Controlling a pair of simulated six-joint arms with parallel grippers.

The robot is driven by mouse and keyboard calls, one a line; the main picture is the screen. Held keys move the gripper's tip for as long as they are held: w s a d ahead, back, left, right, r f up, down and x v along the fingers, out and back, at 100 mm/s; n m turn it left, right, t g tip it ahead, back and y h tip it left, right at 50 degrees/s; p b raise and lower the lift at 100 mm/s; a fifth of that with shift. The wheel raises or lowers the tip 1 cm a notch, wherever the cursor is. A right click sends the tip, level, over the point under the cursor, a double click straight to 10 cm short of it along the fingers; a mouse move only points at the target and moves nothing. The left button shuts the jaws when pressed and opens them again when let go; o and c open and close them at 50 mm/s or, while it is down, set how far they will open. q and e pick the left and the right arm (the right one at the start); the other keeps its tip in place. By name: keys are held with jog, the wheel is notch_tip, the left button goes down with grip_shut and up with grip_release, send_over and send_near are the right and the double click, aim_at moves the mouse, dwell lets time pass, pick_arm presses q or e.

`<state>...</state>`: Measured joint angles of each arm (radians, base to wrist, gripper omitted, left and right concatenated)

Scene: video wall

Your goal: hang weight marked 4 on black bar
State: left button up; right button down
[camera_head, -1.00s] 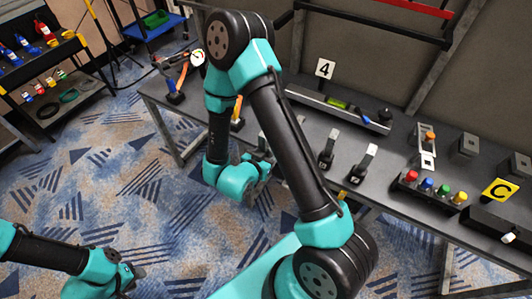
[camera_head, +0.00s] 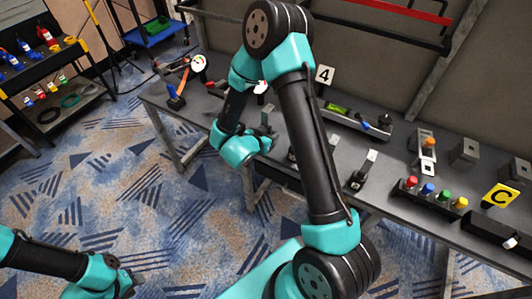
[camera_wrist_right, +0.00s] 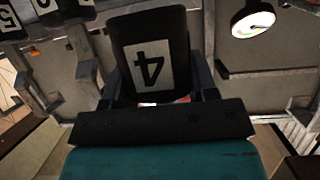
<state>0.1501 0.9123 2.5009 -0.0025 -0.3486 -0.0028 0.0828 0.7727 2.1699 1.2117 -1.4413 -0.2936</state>
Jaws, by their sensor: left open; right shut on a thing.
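The weight marked 4 (camera_wrist_right: 148,60) is a black block with a white label; its digit appears upside down in the right wrist view. My right gripper (camera_wrist_right: 155,100) is shut on it, with a finger on each side. In the head view the right gripper (camera_head: 266,131) is above the left part of the bench, partly hidden by my own arm. The black bar (camera_head: 375,26) runs across the rack at the back, below a red bar (camera_head: 415,9), well apart from the gripper. My left gripper (camera_head: 130,279) is open and empty over the carpet at lower left.
Other black weights (camera_head: 364,170) stand on the bench beside my right arm.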

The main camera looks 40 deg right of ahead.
jog(key=w+d+r, duration=0.4)
jog(key=d+r, duration=0.5)
jog(key=d, duration=0.3)
jog(key=w+d+r, duration=0.4)
jog(key=d+r, duration=0.6)
jog(key=d, duration=0.2)
jog(key=shift+w+d+n+t, duration=0.15)
jog(key=shift+d+n+t, duration=0.25)
jog(key=shift+d, duration=0.15)
jog(key=d+r+x, duration=0.1)
jog(key=r+x, duration=0.2)
jog(key=x, duration=1.1)
jog(key=shift+w+d+f, duration=0.15)
jog(key=shift+w, duration=0.3)
dwell(0.4)
